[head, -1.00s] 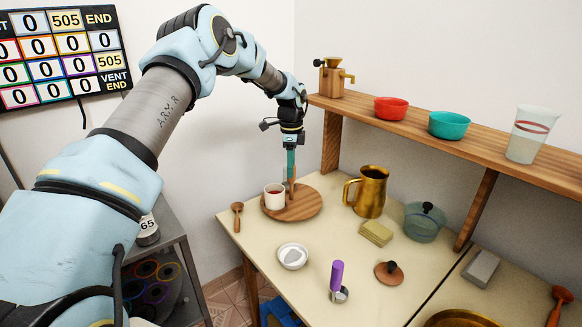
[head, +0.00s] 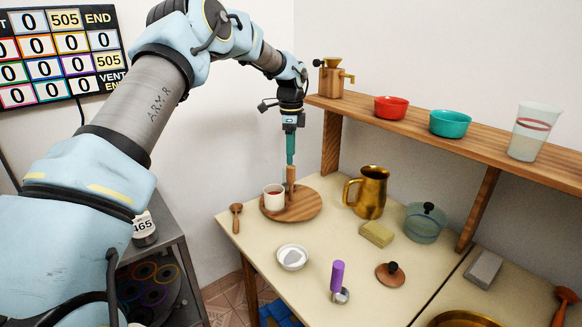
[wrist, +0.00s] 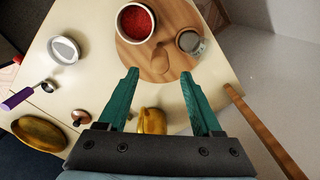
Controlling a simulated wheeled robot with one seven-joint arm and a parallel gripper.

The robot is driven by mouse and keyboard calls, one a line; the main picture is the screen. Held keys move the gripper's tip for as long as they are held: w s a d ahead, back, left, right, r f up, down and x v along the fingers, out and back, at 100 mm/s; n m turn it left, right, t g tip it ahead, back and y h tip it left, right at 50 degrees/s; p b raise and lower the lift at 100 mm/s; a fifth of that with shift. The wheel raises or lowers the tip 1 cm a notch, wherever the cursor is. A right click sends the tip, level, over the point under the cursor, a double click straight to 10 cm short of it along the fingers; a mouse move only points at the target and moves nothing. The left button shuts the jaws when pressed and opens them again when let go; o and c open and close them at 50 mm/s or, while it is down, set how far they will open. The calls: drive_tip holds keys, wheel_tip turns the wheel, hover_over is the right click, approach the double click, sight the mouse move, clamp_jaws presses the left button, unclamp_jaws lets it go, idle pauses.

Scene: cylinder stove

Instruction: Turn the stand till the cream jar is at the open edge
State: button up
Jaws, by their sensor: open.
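The stand (head: 305,210) is a round wooden turntable at the far left of the cream table, with an upright wooden post (head: 291,178). The cream jar (head: 273,197), a pale round jar with red contents, stands at the stand's left side in the head view. The wrist view shows the jar (wrist: 121,24) near the top, and a small grey jar (wrist: 190,41) on the other side of the stand (wrist: 165,68); the grey jar is hidden in the head view. My gripper (head: 290,163) points down over the post, its teal fingers (wrist: 158,75) apart and empty.
A brass pitcher (head: 371,192), a yellow block (head: 377,233) and a glass pot (head: 424,224) stand right of the stand. A wall shelf (head: 460,134) runs behind.

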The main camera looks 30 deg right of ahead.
drive_tip(key=shift+r+b, duration=0.35)
drive_tip(key=shift+r, duration=2.4)
drive_tip(key=s+a+n, duration=0.2)
drive_tip(key=a+n, duration=0.4)
drive_tip(key=a, duration=0.7)
drive_tip(key=s+a+n, duration=0.2)
drive_tip(key=a+n, duration=0.4)
drive_tip(key=a, duration=0.6)
drive_tip(key=s+a+f+n+t, duration=0.1)
drive_tip(key=s+a+f+n, duration=0.2)
drive_tip(key=s+a+n, duration=0.8)
drive_tip(key=s+a, duration=0.4)
drive_tip(key=a, duration=0.3)
drive_tip(key=shift+s+a+f+n+t, duration=0.2)
drive_tip(key=shift+s+a+n+t, duration=0.1)
drive_tip(key=shift+a+n, duration=0.1)
